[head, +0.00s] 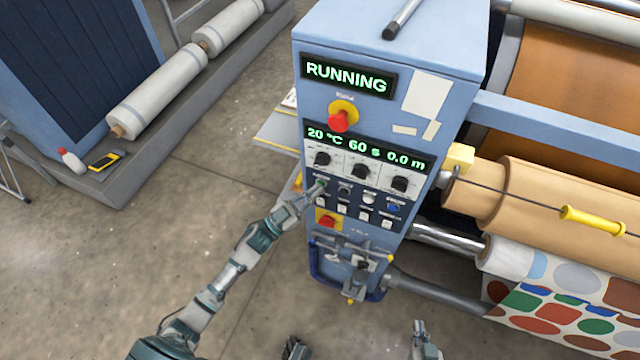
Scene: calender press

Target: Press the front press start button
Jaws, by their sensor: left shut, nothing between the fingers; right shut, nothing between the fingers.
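The blue press control cabinet (365,220) stands in the middle of the head view. Its upper display (346,75) reads RUNNING in green. My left gripper (318,188) is shut and empty, with its tips at the left end of the upper button row. They cover most of a greenish button there, so contact cannot be told for sure. Dark, white and blue buttons (393,208) lie to the right in the rows. My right gripper (419,326) is shut and empty at the bottom edge, well below the panel and partly cut off.
A red stop button (338,121) on yellow sits above the lower display (366,146) and three black knobs (361,171). Another red button (326,221) lies below the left gripper. Rollers with patterned fabric (560,312) are at right. Open floor (90,270) lies left.

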